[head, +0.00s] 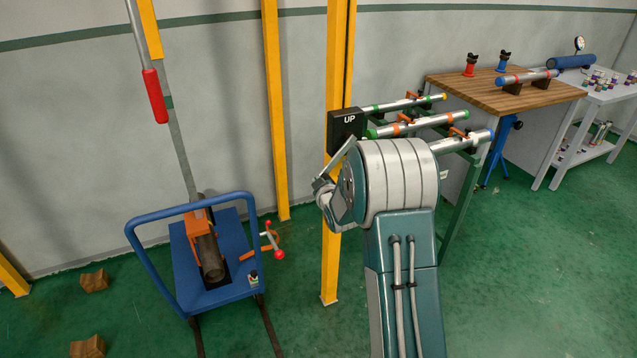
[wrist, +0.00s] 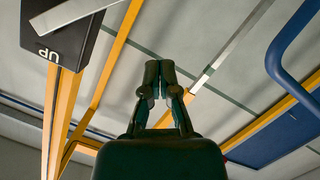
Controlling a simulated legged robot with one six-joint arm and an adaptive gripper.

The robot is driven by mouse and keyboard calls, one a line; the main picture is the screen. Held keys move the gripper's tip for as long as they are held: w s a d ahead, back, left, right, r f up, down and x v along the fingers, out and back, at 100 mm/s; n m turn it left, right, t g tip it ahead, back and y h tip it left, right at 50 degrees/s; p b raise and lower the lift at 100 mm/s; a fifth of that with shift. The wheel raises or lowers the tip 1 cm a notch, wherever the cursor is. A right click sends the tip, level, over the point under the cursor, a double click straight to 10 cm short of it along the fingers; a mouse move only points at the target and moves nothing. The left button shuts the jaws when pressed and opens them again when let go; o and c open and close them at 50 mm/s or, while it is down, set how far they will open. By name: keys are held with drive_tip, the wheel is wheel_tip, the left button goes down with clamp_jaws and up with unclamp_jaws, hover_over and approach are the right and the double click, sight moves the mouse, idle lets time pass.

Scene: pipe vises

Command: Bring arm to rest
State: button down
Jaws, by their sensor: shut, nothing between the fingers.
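My gripper (wrist: 160,80) shows in the wrist view with its two dark fingers together and nothing between them. It is apart from everything around it. In the head view my arm rises from the bottom, right of centre, and bends at a large grey joint. The fingers cannot be made out clearly in that view. The wrist view is upside down, with the black UP box (wrist: 60,30) at its upper left. The same UP box (head: 346,124) shows in the head view on a yellow post, just behind my arm.
A blue cart (head: 215,262) with a pipe (head: 209,256) in an orange vise stands left of my arm. Yellow posts (head: 277,120) rise behind. A pipe rack (head: 463,195) and a wooden bench (head: 500,90) stand to the right. Green floor (head: 540,280) is clear at lower right.

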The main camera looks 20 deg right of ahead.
drive_tip(key=s+a+r+m+g, duration=0.25)
drive_tip(key=s+r, duration=0.35)
drive_tip(key=s, duration=0.4)
drive_tip(key=s+a+r+m+g, duration=0.1)
drive_tip(key=s+a+r+g, duration=0.1)
drive_tip(key=s+a+r, duration=0.5)
drive_tip(key=s+a+m+g, duration=0.1)
drive_tip(key=s+a+g, duration=0.1)
drive_tip(key=s, duration=1)
drive_tip(key=s+a+m+g+y, duration=0.1)
drive_tip(key=s+a+g, duration=0.1)
drive_tip(key=s, duration=1.1)
drive_tip(key=shift+a+r+g+y, duration=0.2)
drive_tip(key=shift+r+g+y, duration=0.15)
drive_tip(key=shift+g, duration=0.4)
